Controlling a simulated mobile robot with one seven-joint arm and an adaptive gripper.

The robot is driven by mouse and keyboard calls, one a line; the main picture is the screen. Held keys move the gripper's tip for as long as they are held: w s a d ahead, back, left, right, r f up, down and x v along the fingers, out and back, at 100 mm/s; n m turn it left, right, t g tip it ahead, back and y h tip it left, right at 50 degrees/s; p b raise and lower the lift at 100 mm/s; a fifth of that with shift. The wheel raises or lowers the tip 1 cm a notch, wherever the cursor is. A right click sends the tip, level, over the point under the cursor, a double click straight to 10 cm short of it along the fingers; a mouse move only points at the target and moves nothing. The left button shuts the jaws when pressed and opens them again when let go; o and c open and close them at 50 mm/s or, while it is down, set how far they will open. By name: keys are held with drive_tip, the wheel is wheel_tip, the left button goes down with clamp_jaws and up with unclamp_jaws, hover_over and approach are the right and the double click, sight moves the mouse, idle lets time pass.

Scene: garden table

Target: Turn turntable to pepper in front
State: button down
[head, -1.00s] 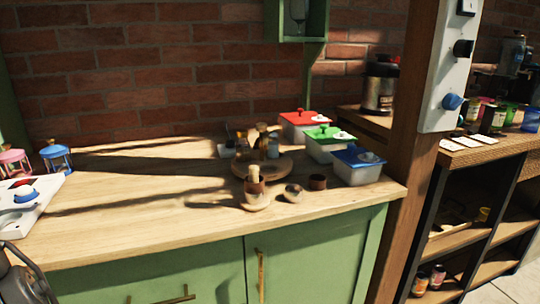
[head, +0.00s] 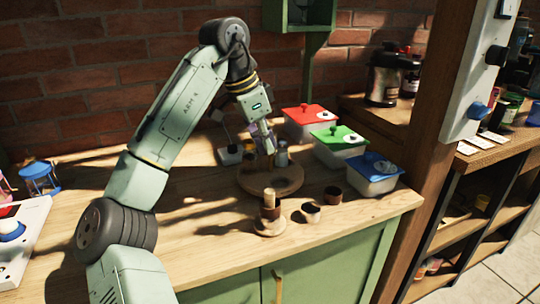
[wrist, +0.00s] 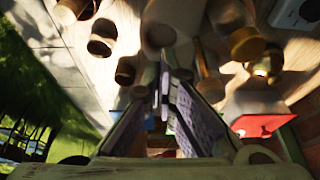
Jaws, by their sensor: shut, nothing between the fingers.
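The turntable (head: 275,187) is a round wooden board on the tabletop, in the middle of the head view. A small bottle (head: 282,154) with a grey top stands on it, right of my gripper. Other items on the board are mostly hidden behind my gripper, and I cannot tell which one is the pepper. My gripper (head: 268,149) points down over the board among these items, shut and empty. In the wrist view its purple-grey fingers (wrist: 159,85) reach toward several blurred items; contact with any of them cannot be told.
To the right are red-lidded (head: 310,115), green-lidded (head: 339,138) and blue-lidded (head: 374,165) boxes.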

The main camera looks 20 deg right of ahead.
sight(273, 176)
drive_tip(key=x, duration=0.9)
drive_tip(key=shift+s+f+p, duration=0.2)
drive_tip(key=shift+f+p, duration=0.2)
drive_tip(key=shift+a+r+p, duration=0.1)
drive_tip(key=shift+a+p, duration=0.3)
drive_tip(key=shift+p, duration=0.1)
drive_tip(key=shift+a, duration=0.3)
